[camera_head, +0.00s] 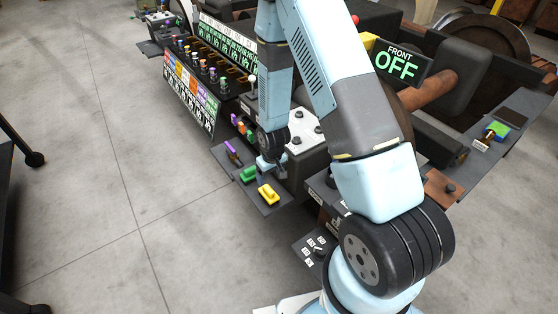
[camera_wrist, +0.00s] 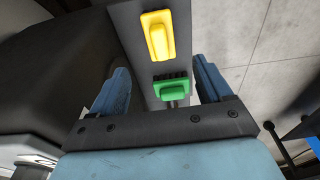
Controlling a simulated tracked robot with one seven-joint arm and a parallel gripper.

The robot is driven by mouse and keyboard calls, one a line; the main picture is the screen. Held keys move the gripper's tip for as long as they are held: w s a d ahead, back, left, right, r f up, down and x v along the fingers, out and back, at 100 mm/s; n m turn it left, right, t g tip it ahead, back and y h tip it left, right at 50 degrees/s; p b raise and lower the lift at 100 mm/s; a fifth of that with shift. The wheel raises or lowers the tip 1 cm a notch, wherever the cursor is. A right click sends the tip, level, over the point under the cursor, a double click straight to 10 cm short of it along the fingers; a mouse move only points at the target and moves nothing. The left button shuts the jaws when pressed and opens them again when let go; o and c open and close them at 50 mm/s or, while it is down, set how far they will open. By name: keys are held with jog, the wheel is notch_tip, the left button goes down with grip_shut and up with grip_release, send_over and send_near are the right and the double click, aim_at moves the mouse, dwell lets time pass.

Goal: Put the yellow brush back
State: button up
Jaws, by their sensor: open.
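The yellow brush (camera_head: 268,194) lies on a dark grey shelf (camera_head: 270,208) beside the machine. It also shows in the wrist view (camera_wrist: 157,36), ahead of my gripper. A green brush (camera_head: 248,174) lies on the same shelf beside the yellow one; in the wrist view it (camera_wrist: 173,88) appears between my fingers and the yellow brush. My gripper (camera_head: 271,170) is above the shelf, close to the green brush. In the wrist view my gripper (camera_wrist: 160,92) has its two fingers spread wide, with nothing held between them. Whether it touches the green brush I cannot tell.
A purple-handled item (camera_head: 232,151) lies on the shelf farther back. A panel with coloured labels and knobs (camera_head: 192,90) stands behind. A green-and-blue block (camera_head: 496,131) sits on a ledge at right. A sign reading FRONT OFF (camera_head: 397,62) is at upper right.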

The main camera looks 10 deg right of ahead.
jog(key=s+d+r+m+t, duration=0.1)
jog(key=d+r, duration=0.2)
jog(key=r, duration=1.2)
jog(key=s+d+r+m+t, duration=0.1)
jog(key=d+r, duration=0.3)
jog(key=r, duration=1.2)
jog(key=s+d+r+m+t, duration=0.1)
jog(key=s+d+r, duration=0.1)
jog(key=s+r, duration=0.7)
jog(key=s+d+r+m+t, duration=0.1)
jog(key=s+d+r, duration=0.1)
jog(key=s+r, duration=0.8)
jog(key=shift+s+d+r+m+h, duration=0.15)
jog(key=shift+s+d+m+h, duration=0.2)
jog(key=shift+s, duration=0.8)
